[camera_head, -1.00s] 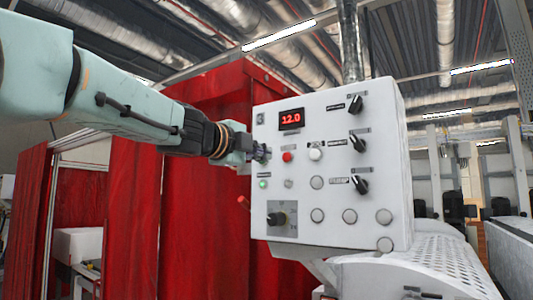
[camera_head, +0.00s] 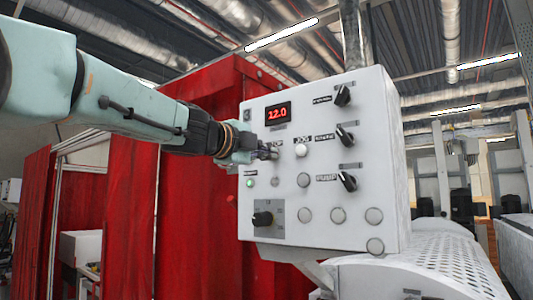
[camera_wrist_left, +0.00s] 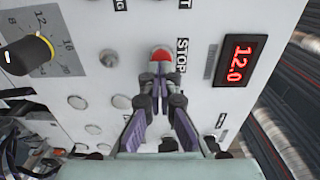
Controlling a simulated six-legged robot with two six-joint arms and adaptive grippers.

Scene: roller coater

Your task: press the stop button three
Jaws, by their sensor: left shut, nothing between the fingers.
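The red stop button (camera_wrist_left: 161,54), beside the label STOP, is on the white control panel (camera_head: 290,235). In the head view it is hidden behind my left gripper (camera_head: 270,152). In the left wrist view my left gripper (camera_wrist_left: 160,75) is shut and empty, its fingertips right at the button's edge and covering part of it. I cannot tell whether the fingertips touch the button. My right gripper is not in view.
A red display (camera_head: 278,113) reads 12.0 above the button. A white button (camera_head: 301,151), black knobs (camera_head: 346,181) and a lit green button (camera_head: 250,183) are nearby on the panel. Red curtains (camera_head: 185,200) hang behind.

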